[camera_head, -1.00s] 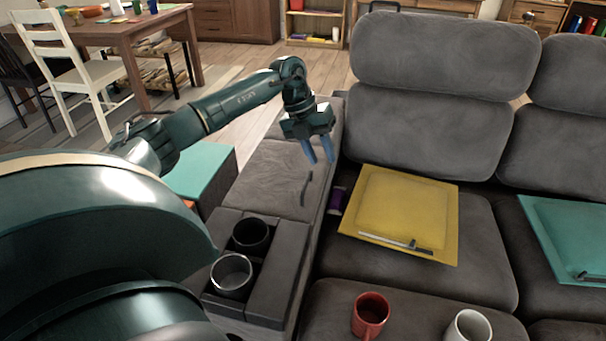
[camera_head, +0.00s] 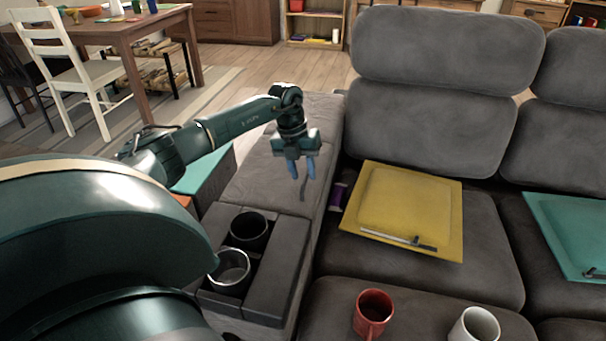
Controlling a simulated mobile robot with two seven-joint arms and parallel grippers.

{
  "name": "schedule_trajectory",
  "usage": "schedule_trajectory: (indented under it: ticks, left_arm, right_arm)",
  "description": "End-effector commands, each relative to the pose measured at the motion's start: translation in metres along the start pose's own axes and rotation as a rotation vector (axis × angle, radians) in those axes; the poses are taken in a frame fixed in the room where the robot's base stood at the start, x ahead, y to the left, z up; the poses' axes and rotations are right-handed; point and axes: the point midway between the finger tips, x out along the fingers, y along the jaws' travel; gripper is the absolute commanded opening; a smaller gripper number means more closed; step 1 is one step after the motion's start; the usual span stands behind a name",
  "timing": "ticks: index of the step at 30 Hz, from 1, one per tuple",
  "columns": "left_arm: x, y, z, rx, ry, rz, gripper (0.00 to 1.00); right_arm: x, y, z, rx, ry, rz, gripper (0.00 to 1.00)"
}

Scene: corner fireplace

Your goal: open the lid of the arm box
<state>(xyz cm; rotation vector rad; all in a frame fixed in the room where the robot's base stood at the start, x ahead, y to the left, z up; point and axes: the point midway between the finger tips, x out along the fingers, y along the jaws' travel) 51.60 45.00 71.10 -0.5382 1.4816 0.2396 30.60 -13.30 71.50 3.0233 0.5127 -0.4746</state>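The arm box is the grey sofa armrest, with a padded lid (camera_head: 250,180) that lies closed. A thin dark strap-like handle (camera_head: 302,190) shows on the lid near its right side. My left gripper (camera_head: 302,174) points down over the lid, with its two blue fingers apart and nothing seen between them. The fingertips are close to the top of the handle; I cannot tell whether they touch it. My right gripper is not in view.
Two cup holders (camera_head: 249,229) sit in front of the lid, the nearer with a metallic cup (camera_head: 230,268). A teal box (camera_head: 205,170) stands left.

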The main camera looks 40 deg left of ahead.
Motion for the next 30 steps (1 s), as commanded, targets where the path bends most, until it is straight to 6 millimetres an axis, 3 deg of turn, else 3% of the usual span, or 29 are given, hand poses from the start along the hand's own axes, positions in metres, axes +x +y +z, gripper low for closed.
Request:
schedule_trajectory:
  ticks: [12,24,30]
  left_arm:
    - [0.0086,0.0001,0.0000,0.000,0.000,0.000,0.32]
    - [0.0082,0.0000,0.0000,0.000,0.000,0.000,0.00]
    - [0.0081,0.0000,0.0000,0.000,-0.001,0.000,0.00]
  right_arm:
    - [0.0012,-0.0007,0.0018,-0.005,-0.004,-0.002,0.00]
    - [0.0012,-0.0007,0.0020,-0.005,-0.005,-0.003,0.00]
    - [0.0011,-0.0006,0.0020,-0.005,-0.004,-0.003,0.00]
